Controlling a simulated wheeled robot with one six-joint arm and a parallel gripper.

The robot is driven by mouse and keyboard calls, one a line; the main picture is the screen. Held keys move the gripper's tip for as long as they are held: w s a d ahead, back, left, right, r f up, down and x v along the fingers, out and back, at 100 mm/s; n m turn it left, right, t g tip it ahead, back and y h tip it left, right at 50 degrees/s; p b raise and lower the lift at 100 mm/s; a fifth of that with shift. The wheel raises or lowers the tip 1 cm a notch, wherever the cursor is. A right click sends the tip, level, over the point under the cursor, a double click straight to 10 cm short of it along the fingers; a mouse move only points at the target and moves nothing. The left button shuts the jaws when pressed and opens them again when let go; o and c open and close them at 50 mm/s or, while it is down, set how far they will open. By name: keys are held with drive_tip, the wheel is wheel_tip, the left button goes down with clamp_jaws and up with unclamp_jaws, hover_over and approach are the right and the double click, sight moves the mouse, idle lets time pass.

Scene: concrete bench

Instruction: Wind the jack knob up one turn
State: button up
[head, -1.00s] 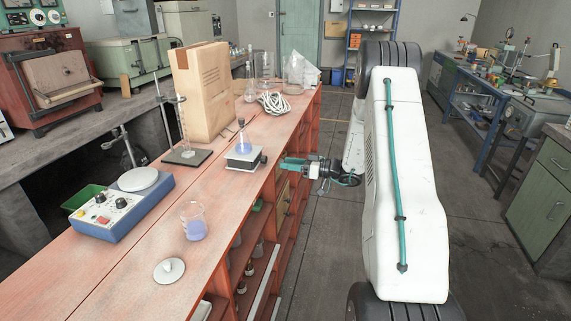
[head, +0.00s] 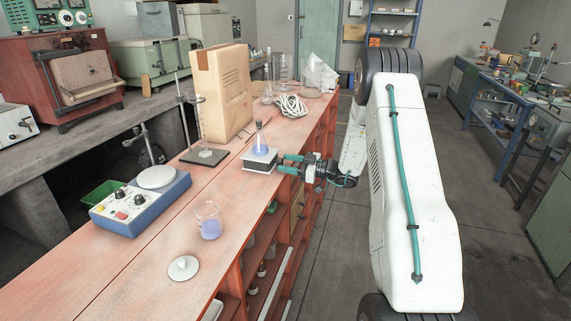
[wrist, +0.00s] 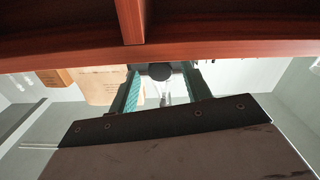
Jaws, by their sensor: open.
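The lab jack (head: 248,168) is a small stand with a white top near the bench's right edge. A flask (head: 260,145) with blue liquid stands upright on it. The jack's dark round knob (head: 272,165) faces my gripper (head: 281,164). My gripper is open, its two teal fingers pointing left at the knob. In the wrist view the knob (wrist: 160,71) shows between the fingers, near their tips, with gaps on both sides. I cannot tell how deep it sits between them. The jack's frame is mostly hidden in the wrist view.
The bench edge runs just below my gripper; open floor lies right.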

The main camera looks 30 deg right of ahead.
drive_tip(key=shift+w+a, duration=0.4)
drive_tip(key=shift+w, duration=0.15)
drive_tip(key=c, duration=1)
drive_tip(key=shift+m, duration=2.5)
drive_tip(key=o, duration=1)
drive_tip(key=shift+d, duration=0.1)
drive_tip(key=v, duration=0.7)
drive_tip(key=shift+s+d, duration=0.2)
drive_tip(key=shift+s, duration=0.15)
